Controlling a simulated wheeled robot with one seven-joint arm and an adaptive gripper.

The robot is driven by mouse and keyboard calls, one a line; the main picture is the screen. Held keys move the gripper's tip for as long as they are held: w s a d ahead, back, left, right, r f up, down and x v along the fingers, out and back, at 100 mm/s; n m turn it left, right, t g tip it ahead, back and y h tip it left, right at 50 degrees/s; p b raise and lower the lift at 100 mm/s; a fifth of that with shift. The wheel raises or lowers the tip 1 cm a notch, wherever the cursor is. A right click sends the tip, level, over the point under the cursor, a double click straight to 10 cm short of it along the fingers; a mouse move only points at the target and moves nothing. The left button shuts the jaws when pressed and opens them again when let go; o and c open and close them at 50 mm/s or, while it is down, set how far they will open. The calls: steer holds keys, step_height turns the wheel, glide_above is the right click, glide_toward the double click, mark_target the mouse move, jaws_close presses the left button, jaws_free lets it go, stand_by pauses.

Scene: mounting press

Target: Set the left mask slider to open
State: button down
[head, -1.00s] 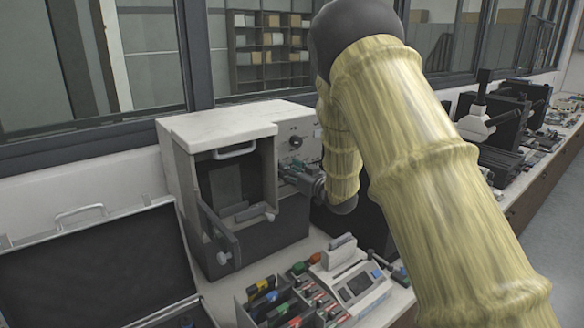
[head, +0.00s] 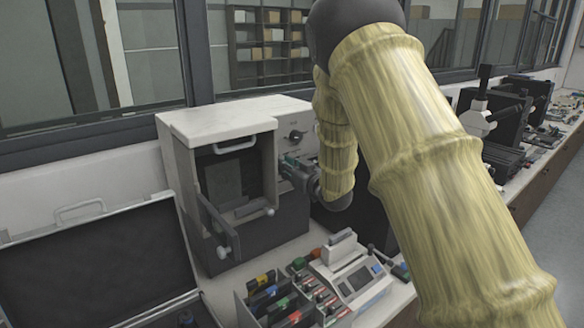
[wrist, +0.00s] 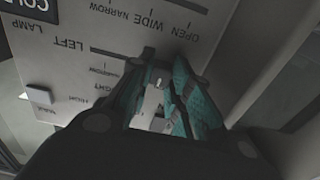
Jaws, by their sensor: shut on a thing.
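The mounting press (head: 222,121) is a white-topped box with a grey control panel on its right face. In the wrist view the panel shows upside down, with the LEFT slider's slot (wrist: 108,53) and the marks NARROW, WIDE and OPEN above it. In the head view my gripper (head: 287,165) is at the panel.
A dark knob (head: 297,136) sits above my gripper on the panel. The press's front door (head: 218,232) stands open at left. An open case (head: 95,255), a tray of coloured cartridges (head: 280,300) and a white device (head: 350,275) occupy the bench in front.

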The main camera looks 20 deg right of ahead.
steer(key=shift+s+a, duration=0.3)
steer(key=shift+a, duration=0.55)
steer(key=c, duration=1.3)
jaws_free()
steer(key=shift+f, duration=0.1)
steer(key=shift+v, duration=4)
steer(key=shift+d, duration=0.15)
